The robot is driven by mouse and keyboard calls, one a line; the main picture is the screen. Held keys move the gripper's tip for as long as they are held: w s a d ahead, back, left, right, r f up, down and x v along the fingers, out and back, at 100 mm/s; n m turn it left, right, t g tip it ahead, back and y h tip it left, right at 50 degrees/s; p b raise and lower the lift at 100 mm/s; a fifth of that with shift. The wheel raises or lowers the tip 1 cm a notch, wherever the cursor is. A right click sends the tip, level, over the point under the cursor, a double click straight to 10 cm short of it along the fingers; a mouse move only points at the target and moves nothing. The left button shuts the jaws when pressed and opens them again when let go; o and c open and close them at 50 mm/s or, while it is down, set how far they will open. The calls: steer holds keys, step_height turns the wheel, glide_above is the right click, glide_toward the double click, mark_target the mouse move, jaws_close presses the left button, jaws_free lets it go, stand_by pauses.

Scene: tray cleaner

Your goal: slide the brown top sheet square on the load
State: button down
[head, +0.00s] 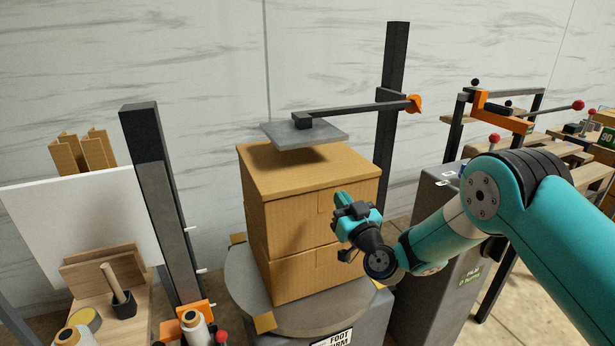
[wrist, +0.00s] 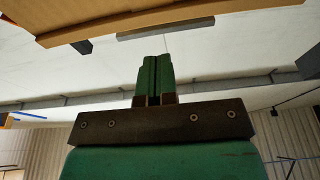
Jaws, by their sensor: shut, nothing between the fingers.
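The load is a stack of brown cartons (head: 285,235) on a round grey turntable. The brown top sheet (head: 290,170) lies flat on it, close in colour to the cartons, so I cannot tell exactly how far it is out of square. My gripper (head: 341,202) is in front of the load's right part, below the top edge. Whether it touches the carton is unclear. In the wrist view its green fingers (wrist: 154,78) are together and empty. A brown edge (wrist: 150,25) crosses the top of that view, beyond the fingertips.
A grey press plate (head: 303,133) hangs above the load on an arm from a dark post (head: 395,70). The turntable (head: 240,285) has yellow tabs. A second dark post (head: 160,190) and a white board (head: 75,225) stand left. A grey cabinet (head: 425,230) stands right.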

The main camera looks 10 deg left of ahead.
steer(key=r+b+v, duration=0.1)
steer(key=b+v, duration=0.5)
steer(key=b, duration=0.6)
steer(key=shift+s+d+r, duration=0.2)
steer(key=shift+s+d, duration=0.05)
steer(key=shift+s, duration=0.15)
